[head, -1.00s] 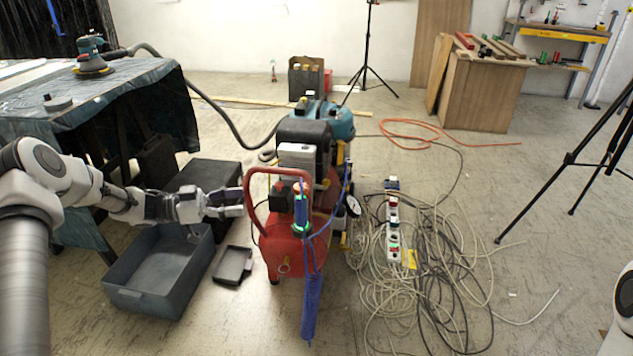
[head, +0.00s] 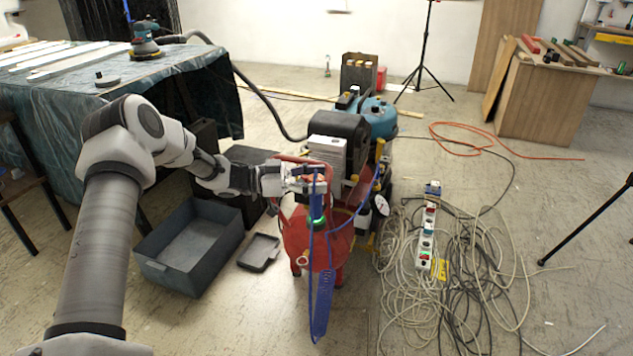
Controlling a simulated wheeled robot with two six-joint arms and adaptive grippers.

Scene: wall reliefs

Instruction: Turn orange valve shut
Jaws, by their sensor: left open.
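The red compressor (head: 296,236) stands on the floor in the middle of the head view, with a red handle, a green-ringed fitting and a blue coiled hose hanging in front. My left gripper (head: 308,179) is open at the top of the compressor, by the handle and the upper end of the blue hose. My right gripper is not in view.
A grey bin (head: 188,250) and a small black tray (head: 259,252) lie on the floor left of the compressor. A covered table (head: 110,110) stands at the left. Tangled cables and a power strip (head: 427,240) spread over the floor at the right.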

